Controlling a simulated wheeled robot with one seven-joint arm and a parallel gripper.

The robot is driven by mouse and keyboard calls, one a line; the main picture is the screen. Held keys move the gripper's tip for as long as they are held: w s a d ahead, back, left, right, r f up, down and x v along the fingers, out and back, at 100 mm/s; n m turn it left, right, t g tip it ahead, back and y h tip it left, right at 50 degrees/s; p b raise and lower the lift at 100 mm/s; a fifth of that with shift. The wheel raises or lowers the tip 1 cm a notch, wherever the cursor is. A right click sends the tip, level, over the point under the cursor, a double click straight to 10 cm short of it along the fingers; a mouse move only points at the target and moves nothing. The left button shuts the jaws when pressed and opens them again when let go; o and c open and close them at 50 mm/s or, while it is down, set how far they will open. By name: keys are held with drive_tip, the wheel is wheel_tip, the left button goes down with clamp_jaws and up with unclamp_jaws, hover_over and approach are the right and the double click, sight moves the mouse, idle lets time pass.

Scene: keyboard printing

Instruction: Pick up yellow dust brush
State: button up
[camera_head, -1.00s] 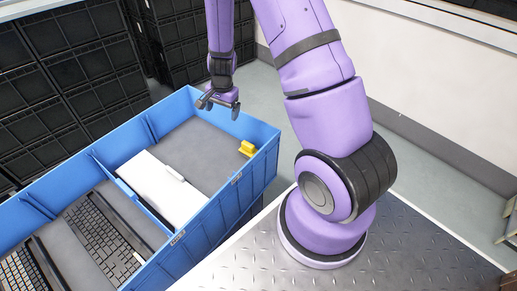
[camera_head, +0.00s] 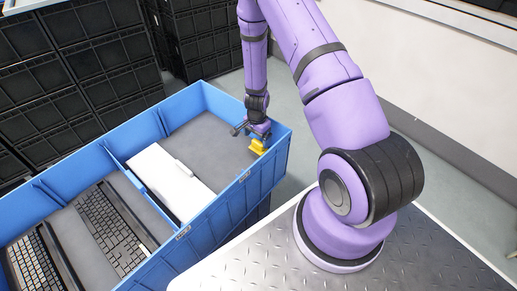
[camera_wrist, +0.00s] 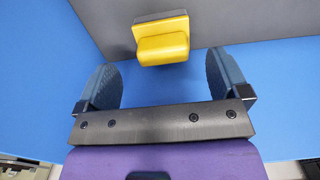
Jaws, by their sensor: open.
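The yellow dust brush (camera_head: 262,146) sits in the far right corner area of the blue bin's grey-floored compartment, close to the bin wall. In the wrist view the brush (camera_wrist: 163,44) lies ahead of the fingertips, roughly centred between them, with a grey strip along its far edge. My gripper (camera_head: 253,131) is just above and beside the brush in the head view. In the wrist view my gripper (camera_wrist: 165,85) has its two fingers wide apart with nothing between them. Part of the brush is hidden behind the gripper in the head view.
The blue bin (camera_head: 222,202) has dividers; its walls stand close around the brush. Black crates (camera_head: 75,60) are stacked behind. The grey compartment floor (camera_head: 205,145) left of the brush is clear.

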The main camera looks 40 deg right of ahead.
sight(257, 143)
drive_tip(key=shift+f, duration=2.6)
drive_tip(key=shift+w, duration=0.1)
drive_tip(key=c, duration=1.1)
drive_tip(key=shift+r, duration=5)
drive_tip(key=shift+o, duration=1.1)
drive_tip(key=shift+c, duration=1.1)
